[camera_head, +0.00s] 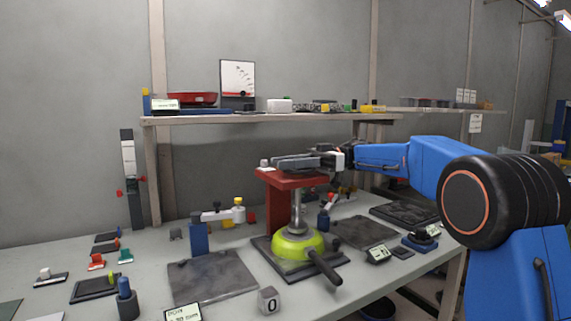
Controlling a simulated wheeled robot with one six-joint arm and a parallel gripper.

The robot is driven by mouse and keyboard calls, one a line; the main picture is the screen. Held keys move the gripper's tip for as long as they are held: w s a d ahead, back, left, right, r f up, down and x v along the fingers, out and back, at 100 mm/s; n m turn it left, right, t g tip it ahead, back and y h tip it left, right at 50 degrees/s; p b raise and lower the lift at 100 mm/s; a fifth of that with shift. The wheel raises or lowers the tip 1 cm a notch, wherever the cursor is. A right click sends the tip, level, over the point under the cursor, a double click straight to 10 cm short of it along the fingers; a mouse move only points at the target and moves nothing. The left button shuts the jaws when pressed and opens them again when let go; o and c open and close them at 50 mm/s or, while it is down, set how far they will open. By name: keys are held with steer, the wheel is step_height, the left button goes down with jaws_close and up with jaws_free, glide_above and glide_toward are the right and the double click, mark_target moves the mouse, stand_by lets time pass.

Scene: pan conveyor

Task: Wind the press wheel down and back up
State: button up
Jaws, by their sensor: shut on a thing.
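The press has a red frame (277,203) on a dark base plate at the middle of the workbench. Its grey press wheel (292,163) lies flat on top, seen nearly edge-on. A steel shaft (297,211) runs down from the frame to a yellow-green rounded piece (298,245) with a dark handle (325,268) pointing to the front right. My gripper (324,161) reaches in from the right at wheel height and is shut at the wheel's right side. The exact grip point is too small to make out.
A shelf (230,118) with a red pan (192,98) and small items stands behind. Dark plates (212,278), a numbered cube (268,299) and small coloured tools lie left and in front. A small display (378,255) sits right of the press.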

stand_by(0.3)
steer(key=o, duration=1.1)
steer(key=shift+c, duration=0.2)
steer(key=shift+d, duration=0.1)
